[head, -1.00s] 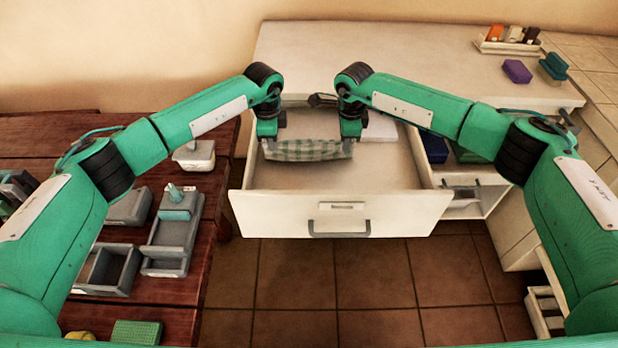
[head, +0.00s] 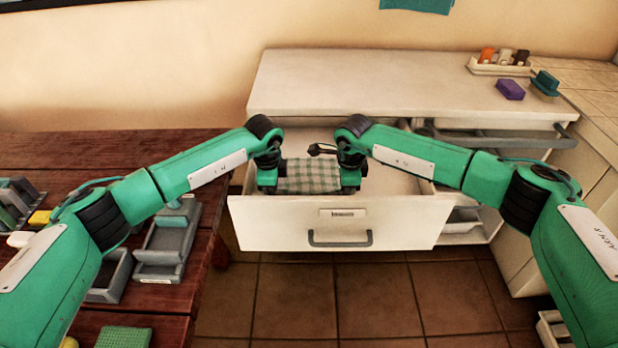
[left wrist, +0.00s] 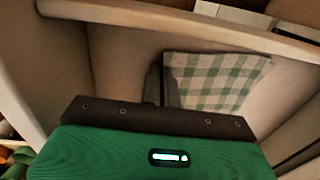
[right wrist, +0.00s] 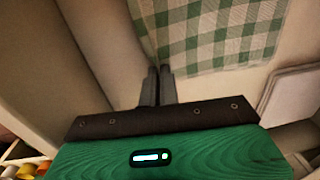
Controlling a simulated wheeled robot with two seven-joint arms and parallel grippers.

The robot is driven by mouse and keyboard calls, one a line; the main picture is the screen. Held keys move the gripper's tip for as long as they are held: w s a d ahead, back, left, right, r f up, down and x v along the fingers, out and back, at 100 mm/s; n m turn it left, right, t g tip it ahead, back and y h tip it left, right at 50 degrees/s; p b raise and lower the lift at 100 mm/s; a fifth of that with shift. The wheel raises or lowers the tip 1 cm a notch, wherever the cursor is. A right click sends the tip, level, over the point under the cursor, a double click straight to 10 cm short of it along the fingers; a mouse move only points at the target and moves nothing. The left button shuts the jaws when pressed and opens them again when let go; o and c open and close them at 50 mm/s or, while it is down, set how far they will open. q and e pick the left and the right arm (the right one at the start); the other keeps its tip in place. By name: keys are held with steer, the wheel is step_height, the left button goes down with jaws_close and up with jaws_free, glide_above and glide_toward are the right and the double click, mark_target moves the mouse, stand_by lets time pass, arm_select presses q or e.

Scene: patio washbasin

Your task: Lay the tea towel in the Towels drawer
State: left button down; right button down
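The tea towel (head: 310,176), green and white checked, is spread between my two grippers inside the open Towels drawer (head: 340,226), behind its front panel. My left gripper (head: 267,184) is at the towel's left side; in the left wrist view its narrowly spaced fingers (left wrist: 163,82) are on the towel's edge (left wrist: 215,80). My right gripper (head: 351,184) is at the right side; in the right wrist view its close fingertips (right wrist: 159,70) are on the towel's corner (right wrist: 205,40). Whether the towel touches the drawer floor is not clear.
The white counter (head: 370,85) overhangs the drawer's back. A pale folded item (right wrist: 295,95) lies in the drawer to the right. A wooden table (head: 155,298) with grey trays stands at left. Another handle and a lower compartment are at right.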

arm_select(q)
steer(key=c, duration=1.3)
jaws_free()
arm_select(e)
steer(key=c, duration=1.3)
jaws_free()
arm_select(q)
steer(key=s+r, duration=0.2)
steer(key=r, duration=0.1)
steer(key=s+r, duration=0.2)
steer(key=r, duration=0.1)
steer(key=s+r, duration=0.2)
steer(key=r, duration=0.1)
arm_select(e)
steer(key=s+r, duration=0.2)
steer(key=r, duration=0.1)
steer(key=s+r, duration=0.2)
steer(key=r, duration=0.1)
steer(key=s+r, duration=0.2)
steer(key=r, duration=0.1)
arm_select(q)
steer(key=shift+r, duration=0.1)
arm_select(e)
steer(key=shift+r, duration=0.1)
